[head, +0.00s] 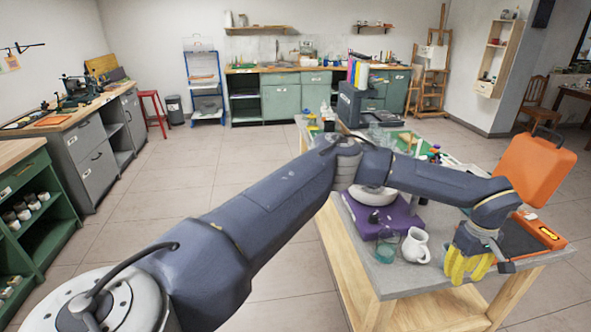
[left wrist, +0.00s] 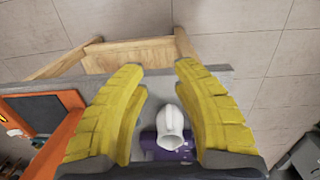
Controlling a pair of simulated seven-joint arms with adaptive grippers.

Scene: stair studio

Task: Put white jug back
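The white jug (head: 416,247) stands upright near the front edge of the grey-topped table (head: 445,273). My left gripper (head: 467,265) has yellow fingers pointing down, just to the right of the jug in the head view. In the left wrist view the fingers (left wrist: 158,70) are spread apart and nothing is held between them. The jug (left wrist: 170,130) shows in the gap between them, further back toward the palm side of the picture. It appears apart from the fingers. My right gripper is not in view.
An open orange case (head: 536,165) stands at the right. The floor left of the table is clear.

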